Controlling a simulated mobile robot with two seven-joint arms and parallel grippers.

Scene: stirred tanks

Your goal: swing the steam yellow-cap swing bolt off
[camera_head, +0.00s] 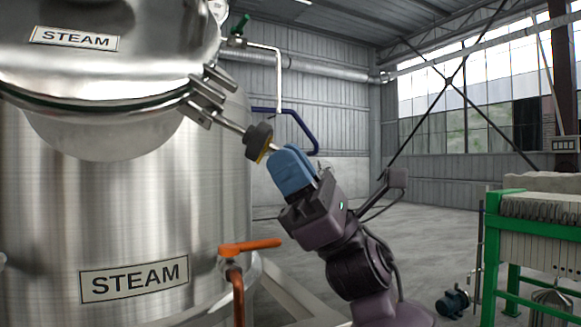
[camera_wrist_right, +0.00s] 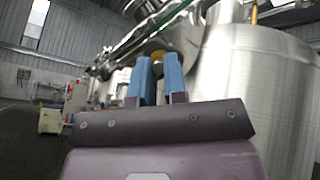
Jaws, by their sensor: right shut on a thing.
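The steam tank (camera_head: 130,220) stands at the left, with its STEAM lid (camera_head: 110,70) above. The yellow-cap swing bolt (camera_head: 259,141) reaches out from a bracket at the tank rim, tilted down to the right. It has a bare metal rod, a dark knob and a yellow cap at its outer end. My right gripper (camera_head: 279,155) has its blue fingers at that end, shut on the bolt. In the right wrist view the yellow cap (camera_wrist_right: 158,55) shows between and just beyond the fingertips (camera_wrist_right: 159,64). The exact contact is hidden. My left gripper is out of view.
An orange-handled valve (camera_head: 250,246) on a copper pipe stands below the bolt, in front of the tank. A bent white pipe (camera_head: 279,75) and a blue bent tube (camera_head: 300,125) are behind. A green frame (camera_head: 492,250) stands at the right. Open floor lies between.

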